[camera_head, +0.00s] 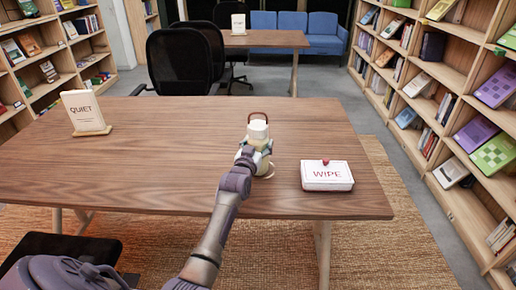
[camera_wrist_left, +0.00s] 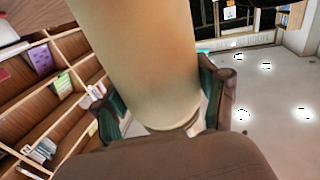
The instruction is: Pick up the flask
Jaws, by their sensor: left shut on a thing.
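The flask (camera_head: 258,131) is a cream cylinder with a pale cap and a dark red loop handle, upright at the near middle of the wooden table. My left gripper (camera_head: 254,150) is shut around its body, with the arm reaching in from below. In the left wrist view the flask (camera_wrist_left: 140,60) fills the middle of the picture, between the green-padded fingers of the gripper (camera_wrist_left: 165,110). The flask's base is partly hidden by the gripper, and I cannot tell whether it touches the table. My right gripper is not in view.
A white box marked WIPE (camera_head: 327,176) lies right of the flask. A QUIET sign (camera_head: 84,112) stands at the left of the wooden table (camera_head: 170,150). The tabletop between sign and flask is clear. Dark chairs (camera_head: 180,62) stand behind, and bookshelves (camera_head: 455,75) line the right.

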